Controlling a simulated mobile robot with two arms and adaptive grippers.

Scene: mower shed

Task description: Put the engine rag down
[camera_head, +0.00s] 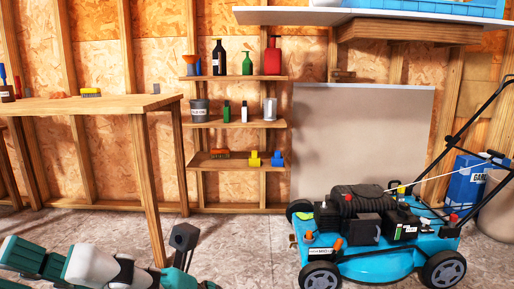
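I cannot make out an engine rag for certain in the head view. A small reddish-orange lump (59,95) lies on the wooden workbench (120,103), too small to identify. The blue mower (385,262) stands on the floor at the right, with a dark engine (355,207) on top. My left arm comes in at the bottom left, low in front of the workbench. A dark grey part at its end, seemingly my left gripper (183,240), is upright; its fingers and any load cannot be made out. My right gripper is out of view.
A wooden shelf unit (238,123) with bottles, a grey bucket (199,110) and brushes stands at the back. A yellow brush (91,92) lies on the workbench. A grey panel (350,135) leans behind the mower. The floor (240,250) between workbench and mower is clear.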

